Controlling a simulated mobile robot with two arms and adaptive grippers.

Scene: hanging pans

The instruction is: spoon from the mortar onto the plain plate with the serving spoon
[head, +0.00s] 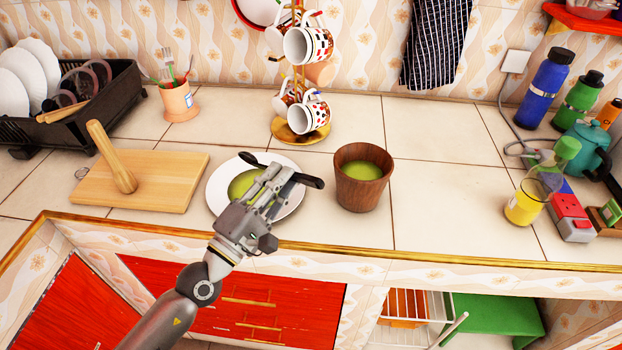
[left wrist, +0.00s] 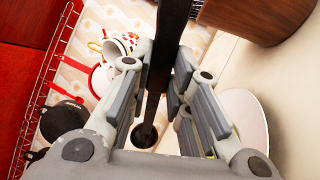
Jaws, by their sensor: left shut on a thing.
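The mortar (head: 364,178) is a brown wooden cup with green paste inside; its side shows in the left wrist view (left wrist: 255,14). The white plain plate (head: 216,193) lies left of it with a pool of green paste (head: 239,184) on it. My left gripper (head: 277,174) is over the plate, shut on the dark serving spoon (head: 309,181). The spoon's ends stick out on both sides of the fingers, one toward the mortar. In the left wrist view the spoon (left wrist: 160,62) runs between the fingers (left wrist: 160,85). Whether it carries paste cannot be seen. My right gripper is out of view.
A wooden board (head: 170,190) with a pestle (head: 112,158) lies left of the plate. A mug tree (head: 298,128) stands behind.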

